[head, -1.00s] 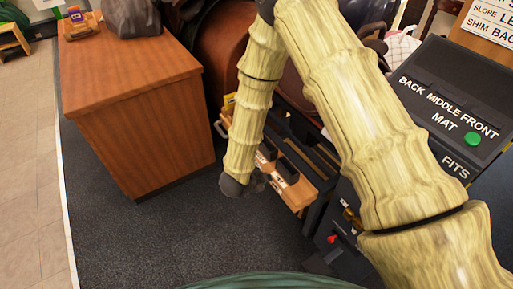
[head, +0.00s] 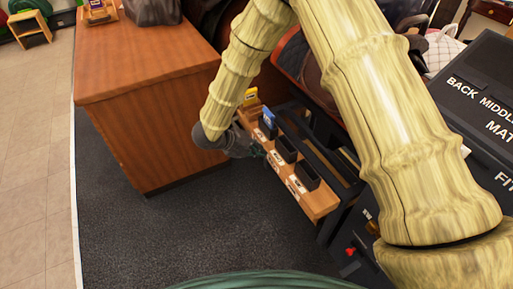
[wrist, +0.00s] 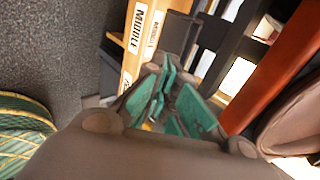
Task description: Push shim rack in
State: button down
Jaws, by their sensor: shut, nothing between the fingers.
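The shim rack (head: 318,203) is a long wooden tray with white labels on its front. It stands out from a dark frame in the head view and holds a yellow piece, a blue piece and dark blocks. In the wrist view the rack (wrist: 130,66) shows a label reading "MIDDLE". My gripper (head: 262,152) is at the rack's front, near its left half; my wrist hides part of that end. In the wrist view my gripper (wrist: 160,100) has its green-padded fingers shut and empty, close to the rack. I cannot tell whether they touch it.
A wooden cabinet (head: 150,90) stands to the left, close to my wrist. A dark panel (head: 480,100) with mat labels is at the right. A dark box with a red knob (head: 350,251) sits below it. Open carpet (head: 190,230) lies in front of the rack.

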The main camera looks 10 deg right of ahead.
aim_at(284, 150)
jog(key=x, duration=0.2)
jog(key=r+x, duration=0.1)
jog(key=x, duration=0.2)
jog(key=d+x, duration=0.1)
jog(key=x, duration=0.1)
jog(key=shift+w+d, duration=0.5)
jog(key=shift+d, duration=0.45)
jog(key=w+d, duration=0.4)
jog(key=d, duration=0.8)
jog(key=shift+w+d+p, duration=0.35)
jog(key=shift+p, duration=0.05)
jog(key=shift+a, duration=0.1)
